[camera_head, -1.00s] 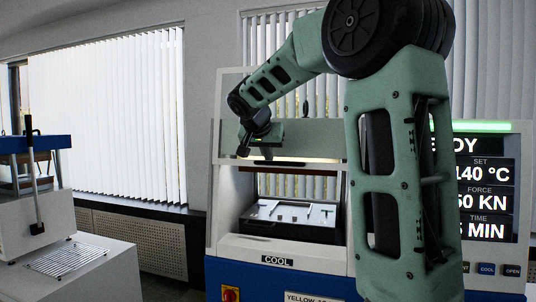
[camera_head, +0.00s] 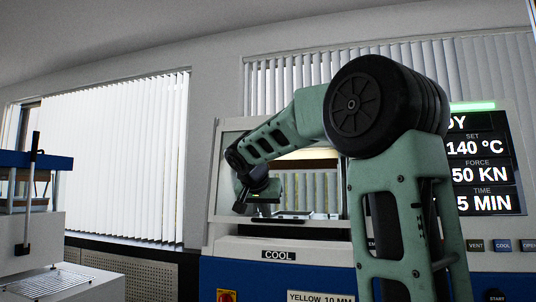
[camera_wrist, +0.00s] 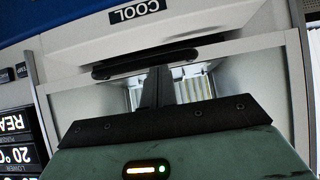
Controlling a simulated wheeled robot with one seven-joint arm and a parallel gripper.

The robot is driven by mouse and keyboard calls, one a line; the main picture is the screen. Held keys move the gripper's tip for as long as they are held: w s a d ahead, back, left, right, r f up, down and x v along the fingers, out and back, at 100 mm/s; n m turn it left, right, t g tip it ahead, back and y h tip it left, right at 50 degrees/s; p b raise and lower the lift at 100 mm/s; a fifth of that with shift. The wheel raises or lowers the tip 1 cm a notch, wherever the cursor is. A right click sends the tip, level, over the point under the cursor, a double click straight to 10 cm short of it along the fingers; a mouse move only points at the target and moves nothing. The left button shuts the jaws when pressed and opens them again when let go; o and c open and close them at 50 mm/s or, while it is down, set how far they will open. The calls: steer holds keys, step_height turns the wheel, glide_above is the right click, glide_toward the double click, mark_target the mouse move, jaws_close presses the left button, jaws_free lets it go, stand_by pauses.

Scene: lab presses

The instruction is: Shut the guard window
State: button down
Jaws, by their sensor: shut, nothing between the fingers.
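The guard window (camera_head: 229,140) is a clear pane in a pale frame on the press (camera_head: 270,273). In the head view its lower edge is close above the front panel with the COOL label. The wrist view shows its long black handle (camera_wrist: 146,62) on the lower rail, just below that label. My gripper (camera_head: 240,207) is in front of the window at its lower left. In the wrist view my gripper (camera_wrist: 157,72) has its fingers shut and empty, overlapping the handle; contact is unclear. My arm hides the window's right part.
A display screen (camera_head: 485,165) stands right of my arm, with a row of buttons below. Another press (camera_head: 30,230) with an upright lever stands at the left. Blinds (camera_head: 110,160) cover the back windows. There is open room between the presses.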

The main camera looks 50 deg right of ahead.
step_height(320, 180, down, 8)
steer(key=b, duration=0.6)
steer(key=shift+s+a, duration=0.25)
steer(key=shift+a, duration=0.2)
steer(key=shift+r, duration=0.1)
